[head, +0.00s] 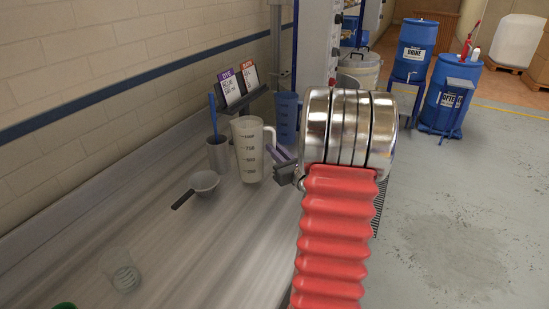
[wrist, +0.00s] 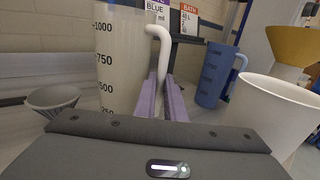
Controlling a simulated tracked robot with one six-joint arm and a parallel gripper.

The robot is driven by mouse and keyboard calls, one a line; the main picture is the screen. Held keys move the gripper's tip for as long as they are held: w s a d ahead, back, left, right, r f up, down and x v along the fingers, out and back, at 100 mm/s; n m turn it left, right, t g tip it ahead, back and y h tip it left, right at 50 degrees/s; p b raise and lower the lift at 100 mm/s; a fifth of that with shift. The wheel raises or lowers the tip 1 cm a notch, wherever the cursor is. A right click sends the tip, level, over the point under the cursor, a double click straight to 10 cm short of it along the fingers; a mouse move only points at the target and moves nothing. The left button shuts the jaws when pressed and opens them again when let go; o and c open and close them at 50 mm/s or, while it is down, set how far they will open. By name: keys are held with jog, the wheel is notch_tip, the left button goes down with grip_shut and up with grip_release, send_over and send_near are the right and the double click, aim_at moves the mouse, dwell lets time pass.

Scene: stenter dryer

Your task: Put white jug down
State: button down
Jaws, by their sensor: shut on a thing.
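The white jug (head: 248,150), translucent with a graduated scale, is upright above or on the metal bench (head: 230,235). I cannot tell whether its base touches the surface. My gripper (head: 280,154) reaches it from the right, on its handle side. In the wrist view the jug (wrist: 120,62) fills the upper left, and my gripper's two lilac fingers (wrist: 161,103) are shut on its white handle (wrist: 163,45). The jug's base is hidden there behind my gripper body.
A blue jug (head: 287,117) stands behind my gripper. A grey cup (head: 218,156) holding a blue rod and a handled bowl (head: 205,182) are left of the white jug. Label cards (head: 240,84) stand behind. A clear beaker (head: 126,278) is nearer; bench between is clear.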

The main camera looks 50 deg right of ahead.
jog(key=shift+f, duration=1.3)
jog(key=c, duration=1.8)
grip_release()
jog(key=shift+f, duration=0.1)
jog(key=shift+c, duration=0.2)
jog(key=v, duration=1.2)
